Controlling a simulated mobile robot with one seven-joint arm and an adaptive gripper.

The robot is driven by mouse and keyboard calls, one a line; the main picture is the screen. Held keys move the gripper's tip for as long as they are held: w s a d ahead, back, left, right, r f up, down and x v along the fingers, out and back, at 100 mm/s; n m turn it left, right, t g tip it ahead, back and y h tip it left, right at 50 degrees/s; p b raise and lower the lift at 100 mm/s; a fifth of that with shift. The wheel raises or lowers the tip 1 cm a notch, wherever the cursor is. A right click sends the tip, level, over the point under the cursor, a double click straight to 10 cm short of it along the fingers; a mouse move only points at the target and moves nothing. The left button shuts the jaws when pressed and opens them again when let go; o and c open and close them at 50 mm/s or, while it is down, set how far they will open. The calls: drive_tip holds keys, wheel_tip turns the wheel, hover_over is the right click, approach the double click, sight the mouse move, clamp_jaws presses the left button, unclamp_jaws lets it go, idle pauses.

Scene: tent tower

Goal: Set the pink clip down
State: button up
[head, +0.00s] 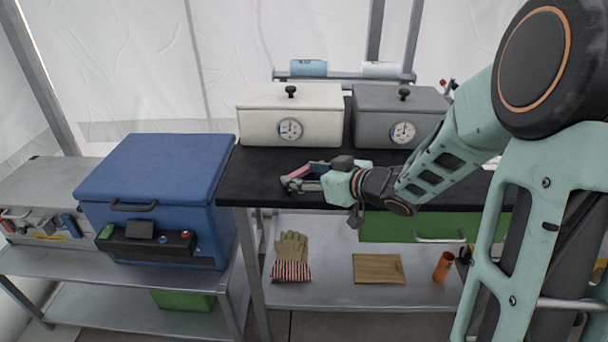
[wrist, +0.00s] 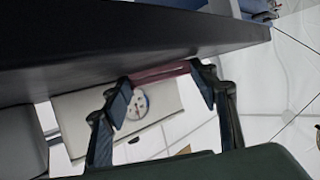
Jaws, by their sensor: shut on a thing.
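The pink clip (head: 317,167) is between the fingers of my gripper (head: 300,177), over the front part of the black worktop (head: 255,172). In the wrist view, the clip (wrist: 160,74) shows as a pink bar across the gap between my fingertips (wrist: 162,90). My gripper is shut on it. The worktop's dark surface (wrist: 70,60) lies close to the clip in that view. I cannot tell whether the clip touches it. Part of the clip is hidden behind the fingers in the head view.
A white box (head: 290,116) and a grey box (head: 392,115), both with dials, stand behind my gripper. A blue cooler (head: 155,172) is left of the worktop. Gloves (head: 291,252), a wooden board (head: 378,268) and an orange cylinder (head: 443,266) are on the lower shelf. The worktop's front left is clear.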

drive_tip(key=o, duration=0.8)
drive_tip(key=shift+c, duration=0.2)
drive_tip(key=shift+d+r, duration=0.1)
drive_tip(key=shift+r, duration=0.2)
drive_tip(key=p+v, duration=0.3)
drive_tip(key=v, duration=0.8)
drive_tip(key=shift+s+d+p, duration=0.25)
drive_tip(key=shift+s+p, duration=0.05)
drive_tip(key=shift+s, duration=0.05)
